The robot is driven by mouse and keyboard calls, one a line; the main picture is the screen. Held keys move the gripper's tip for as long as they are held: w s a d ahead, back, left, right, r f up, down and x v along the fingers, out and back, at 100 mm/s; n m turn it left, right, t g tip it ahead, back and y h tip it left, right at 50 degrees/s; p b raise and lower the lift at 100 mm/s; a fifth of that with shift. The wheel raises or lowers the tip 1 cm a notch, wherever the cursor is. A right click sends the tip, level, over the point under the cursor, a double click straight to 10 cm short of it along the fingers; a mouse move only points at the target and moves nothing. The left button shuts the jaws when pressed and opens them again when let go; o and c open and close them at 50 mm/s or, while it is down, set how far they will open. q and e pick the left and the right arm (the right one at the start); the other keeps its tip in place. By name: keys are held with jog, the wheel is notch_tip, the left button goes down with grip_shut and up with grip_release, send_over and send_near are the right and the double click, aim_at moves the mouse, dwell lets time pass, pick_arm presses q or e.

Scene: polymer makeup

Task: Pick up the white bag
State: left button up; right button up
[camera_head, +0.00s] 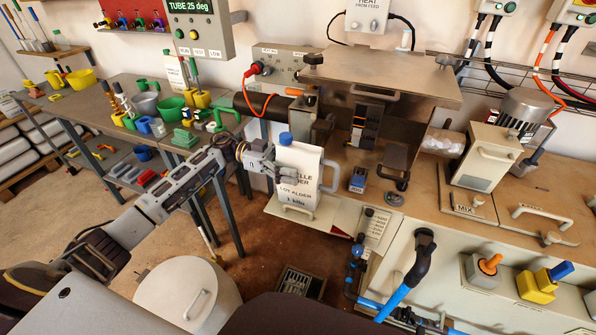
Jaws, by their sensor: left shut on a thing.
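My left arm reaches in from the left, and its left gripper (270,168) is shut on the white bag (298,168). The bag looks like a white container with black printed lettering, a blue cap on top and a grey handle on its right side. It is upright, at the front left corner of the workbench. I cannot tell whether its base touches the surface below. The gripper's fingers cover part of its left side. My right gripper is not in the picture.
A metal machine (380,82) stands on the workbench behind the bag. A small blue box (358,180) is to its right. A side table with coloured cups (172,108) stands at left. A round white lidded drum (188,296) is on the floor below my arm.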

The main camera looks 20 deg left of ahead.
pick_arm(q)
jog(key=shift+r, duration=0.1)
jog(key=shift+r, duration=0.8)
jog(key=a, duration=0.5)
jog(key=shift+w+a+f, duration=0.1)
jog(key=shift+a+f, duration=0.05)
jog(key=shift+a, duration=0.15)
jog(key=a, duration=1)
jog(key=shift+w+a, duration=0.2)
jog(key=shift+a, duration=0.2)
jog(key=shift+c, duration=0.2)
jog(key=shift+a, duration=0.85)
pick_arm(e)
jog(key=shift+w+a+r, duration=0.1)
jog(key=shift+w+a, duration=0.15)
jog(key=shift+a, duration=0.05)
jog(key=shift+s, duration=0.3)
